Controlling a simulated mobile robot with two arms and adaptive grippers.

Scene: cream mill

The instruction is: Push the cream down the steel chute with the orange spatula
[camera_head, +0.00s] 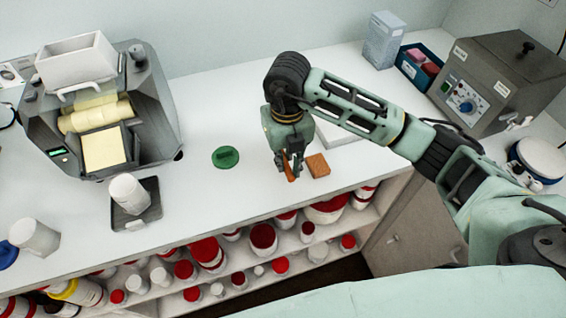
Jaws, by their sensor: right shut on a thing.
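The mill (150,115) stands at the left with a white hopper on top. Pale yellow cream (95,116) covers its rollers, and a pale yellow layer also lies on the sloping chute (131,150) in front. My right gripper (289,168) points down over the table, well to the right of the mill. It is shut on the slim orange spatula (291,176), of which only a short part shows between and below the fingers. An orange-brown block (318,165) lies just right of the gripper. My left gripper is not in view.
A white jar (129,194) stands on a dark scale (151,210) before the mill. A green disc (225,157) lies between mill and gripper. A grey control box (505,85) and blue bin (421,68) stand at the back right. Shelves below the front edge hold several jars.

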